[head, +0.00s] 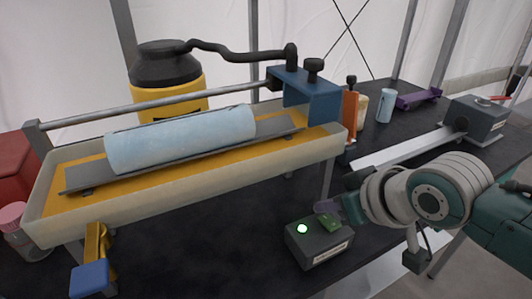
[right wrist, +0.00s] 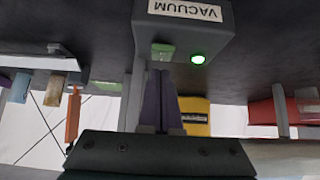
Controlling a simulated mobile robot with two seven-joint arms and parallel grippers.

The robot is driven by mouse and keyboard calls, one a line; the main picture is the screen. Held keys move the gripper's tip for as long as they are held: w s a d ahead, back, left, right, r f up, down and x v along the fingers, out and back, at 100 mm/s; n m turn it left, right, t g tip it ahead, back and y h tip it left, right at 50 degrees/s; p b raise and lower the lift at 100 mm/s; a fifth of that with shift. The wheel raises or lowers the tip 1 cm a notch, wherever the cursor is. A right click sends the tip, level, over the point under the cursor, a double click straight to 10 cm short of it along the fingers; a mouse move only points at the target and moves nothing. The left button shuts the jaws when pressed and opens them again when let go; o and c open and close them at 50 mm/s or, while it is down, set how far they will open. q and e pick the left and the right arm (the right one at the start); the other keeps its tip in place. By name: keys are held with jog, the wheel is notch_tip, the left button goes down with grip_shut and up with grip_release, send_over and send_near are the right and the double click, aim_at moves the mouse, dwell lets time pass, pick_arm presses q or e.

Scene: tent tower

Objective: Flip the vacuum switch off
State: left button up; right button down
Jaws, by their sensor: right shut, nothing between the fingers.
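The vacuum switch box (head: 320,252) is a dark grey box on the black table in the head view, with a lit green lamp (head: 302,229) and a green switch (head: 331,221) on top. In the right wrist view the box (right wrist: 215,30) appears upside down with its "VACUUM" label, the glowing lamp (right wrist: 198,58) and the green switch (right wrist: 162,50). My right gripper (head: 325,206) is shut and empty, its purple fingers (right wrist: 160,75) at the switch; whether they touch it I cannot tell. My left gripper is out of view.
A long tray (head: 200,195) holding a pale blue core (head: 185,138) stands left of the box. A yellow vacuum (head: 168,100) with a black hose is behind it. A grey device (head: 478,120) stands at right. Dark table is clear left of the box.

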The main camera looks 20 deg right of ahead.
aim_at(323, 216)
jog(key=r+p, duration=0.1)
jog(key=p, duration=0.1)
jog(key=r+p, duration=0.1)
jog(key=r, duration=0.1)
jog(key=r+p, duration=0.2)
jog(key=shift+w+r+p, duration=0.2)
jog(key=shift+w+p, duration=0.15)
jog(key=p+v, duration=0.1)
jog(key=v, duration=0.7)
jog(key=shift+r, duration=0.5)
jog(key=shift+s, duration=0.1)
